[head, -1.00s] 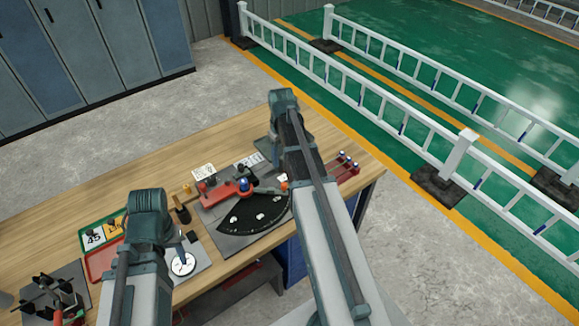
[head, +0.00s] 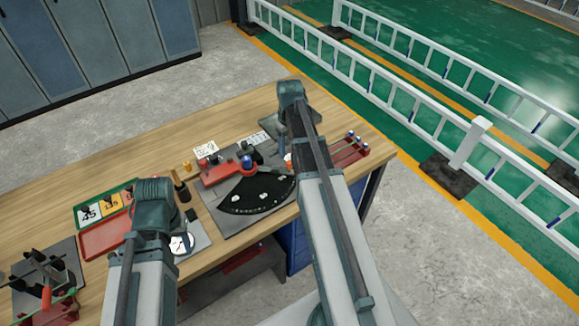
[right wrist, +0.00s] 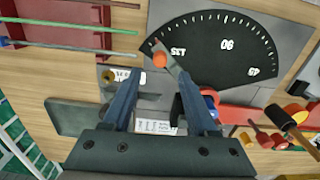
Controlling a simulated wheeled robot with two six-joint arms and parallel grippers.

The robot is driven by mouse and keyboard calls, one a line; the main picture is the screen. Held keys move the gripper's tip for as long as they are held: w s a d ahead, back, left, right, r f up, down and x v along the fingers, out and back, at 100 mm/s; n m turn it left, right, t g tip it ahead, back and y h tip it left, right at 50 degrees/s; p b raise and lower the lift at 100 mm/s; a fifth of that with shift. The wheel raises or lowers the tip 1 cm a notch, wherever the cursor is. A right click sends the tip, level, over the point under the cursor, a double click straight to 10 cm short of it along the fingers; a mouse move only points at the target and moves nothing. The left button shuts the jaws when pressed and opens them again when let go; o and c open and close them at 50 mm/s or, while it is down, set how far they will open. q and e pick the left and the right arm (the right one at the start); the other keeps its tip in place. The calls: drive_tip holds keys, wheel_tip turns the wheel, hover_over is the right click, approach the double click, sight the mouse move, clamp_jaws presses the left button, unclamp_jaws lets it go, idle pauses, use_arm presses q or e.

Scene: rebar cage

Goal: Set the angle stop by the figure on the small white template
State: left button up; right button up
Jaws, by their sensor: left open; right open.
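The angle stop is a black fan-shaped scale (head: 258,192) with white marks on a grey plate, with a red arm (head: 217,173) and a blue knob (head: 246,161) at its narrow end. In the right wrist view the scale (right wrist: 222,48) shows white figures, and an orange knob (right wrist: 160,60) sits at its edge. A small white card with writing (head: 205,149) lies behind the red arm; its figure is too small to read. My right gripper (right wrist: 160,76) is open and empty above the plate, beside the blue knob. The left gripper is hidden behind my left arm.
A tray with numbered cards (head: 90,212) and a red tray (head: 104,238) lie left. A round white dial (head: 180,243) is partly behind my left arm. A red rack with rods (head: 349,149) stands right. The bench (head: 130,165) is bare at the back left.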

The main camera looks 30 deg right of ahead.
sight(289, 162)
use_arm(q)
wheel_tip(289, 162, down, 6)
drive_tip(key=b, duration=0.5)
use_arm(e)
wheel_tip(289, 162, down, 6)
clamp_jaws()
idle(0.9)
